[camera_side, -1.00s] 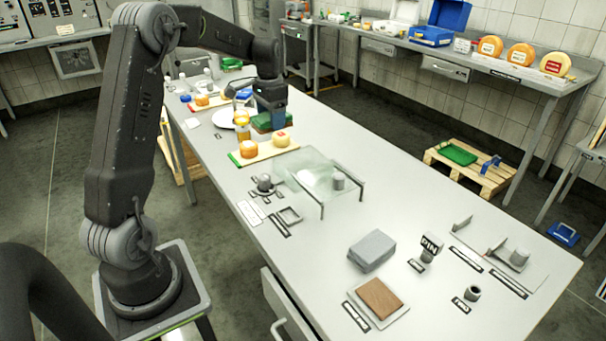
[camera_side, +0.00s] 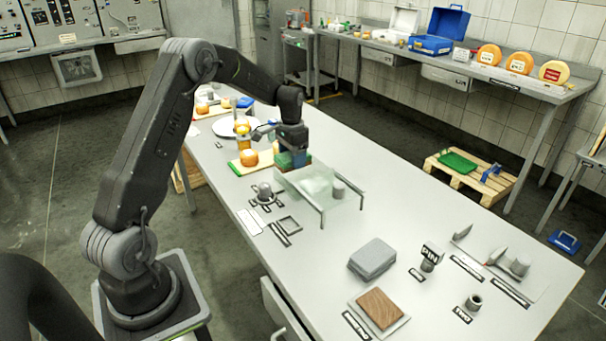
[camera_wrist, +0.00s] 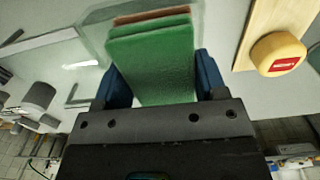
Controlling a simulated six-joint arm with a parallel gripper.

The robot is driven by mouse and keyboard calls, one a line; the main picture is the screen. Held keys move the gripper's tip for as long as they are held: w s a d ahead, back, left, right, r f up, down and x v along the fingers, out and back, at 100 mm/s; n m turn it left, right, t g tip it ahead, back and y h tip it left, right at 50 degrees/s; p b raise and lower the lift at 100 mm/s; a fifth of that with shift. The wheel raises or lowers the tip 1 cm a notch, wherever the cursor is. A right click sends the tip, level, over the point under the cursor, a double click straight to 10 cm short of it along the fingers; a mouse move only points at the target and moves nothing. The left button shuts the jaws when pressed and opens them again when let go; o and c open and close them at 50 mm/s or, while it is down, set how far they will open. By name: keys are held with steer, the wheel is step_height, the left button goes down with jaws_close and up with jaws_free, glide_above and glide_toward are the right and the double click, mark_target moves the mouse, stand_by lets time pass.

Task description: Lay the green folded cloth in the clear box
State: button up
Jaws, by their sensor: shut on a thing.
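The green folded cloth (camera_side: 293,160) is held at my gripper (camera_side: 292,147) in the side view, just behind the clear box. In the wrist view the cloth (camera_wrist: 152,62) lies between the two blue fingers of my gripper (camera_wrist: 165,82), with a brown strip along its far edge. The clear box (camera_side: 312,184) looks like a see-through, glassy form with thin dark legs or edges on the table. Its glassy edge also shows around the cloth's far end in the wrist view (camera_wrist: 92,22). I cannot tell the height between cloth and box.
A board (camera_wrist: 246,48) with a yellow cheese wheel (camera_wrist: 278,54) is close on the right in the wrist view. A grey cylinder (camera_side: 338,188) stands by the box. A grey block (camera_side: 372,257) and a brown block (camera_side: 380,307) lie nearer.

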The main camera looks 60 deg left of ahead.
steer(key=shift+w+d+f, duration=0.45)
steer(key=shift+w, duration=0.2)
steer(key=shift+w+d+f, duration=0.45)
steer(key=shift+w, duration=0.15)
steer(key=shift+f, duration=2)
steer(key=shift+f, duration=0.2)
steer(key=o, duration=0.6)
steer(key=shift+c, duration=0.2)
